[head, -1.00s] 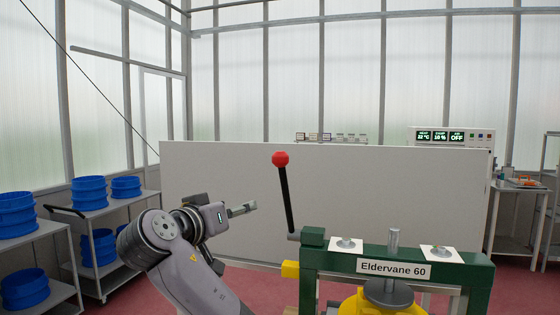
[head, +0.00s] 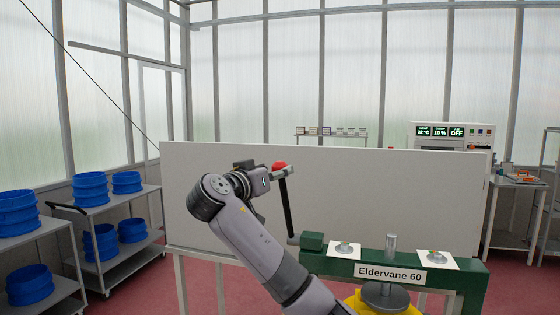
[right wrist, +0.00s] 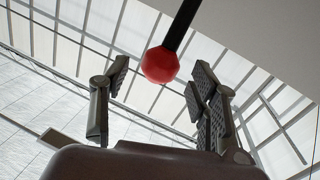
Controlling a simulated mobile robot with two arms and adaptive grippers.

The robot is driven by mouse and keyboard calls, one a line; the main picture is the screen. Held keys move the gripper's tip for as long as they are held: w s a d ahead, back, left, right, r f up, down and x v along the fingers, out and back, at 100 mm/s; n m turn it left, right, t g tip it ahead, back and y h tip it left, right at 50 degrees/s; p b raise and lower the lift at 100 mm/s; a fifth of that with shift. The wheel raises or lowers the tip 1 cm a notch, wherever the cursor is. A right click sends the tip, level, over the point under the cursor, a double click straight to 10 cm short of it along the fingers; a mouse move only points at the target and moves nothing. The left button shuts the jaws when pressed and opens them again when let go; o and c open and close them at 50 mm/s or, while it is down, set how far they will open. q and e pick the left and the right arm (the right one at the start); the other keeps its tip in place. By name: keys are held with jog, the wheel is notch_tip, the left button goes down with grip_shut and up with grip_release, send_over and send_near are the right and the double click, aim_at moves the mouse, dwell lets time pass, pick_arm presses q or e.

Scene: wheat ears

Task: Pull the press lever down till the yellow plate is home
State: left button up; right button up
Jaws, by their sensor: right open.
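The press (head: 465,280) has a dark green frame labelled "Eldervane 60". Its lever (head: 288,210) is a black rod at the frame's left end, standing nearly upright with its top leaning left. A red knob (head: 279,166) caps the lever; it also shows in the right wrist view (right wrist: 160,65). My right gripper (head: 280,173) is open at the knob, with the knob between its spread fingers; contact cannot be told. A yellow part (head: 362,304), perhaps the plate, shows partly below the ram (head: 385,290); its lower portion is cut off. My left gripper is not in view.
A pale panel (head: 400,190) stands behind the press and lever. Shelves with blue round tubs (head: 90,187) stand at the left. A console with lit displays (head: 452,133) is at the back right.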

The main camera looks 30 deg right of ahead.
jog(key=p+x, duration=0.1)
jog(key=x, duration=0.3)
jog(key=shift+w+d, duration=0.1)
jog(key=shift+c, duration=0.2)
grip_shut()
dwell(0.5)
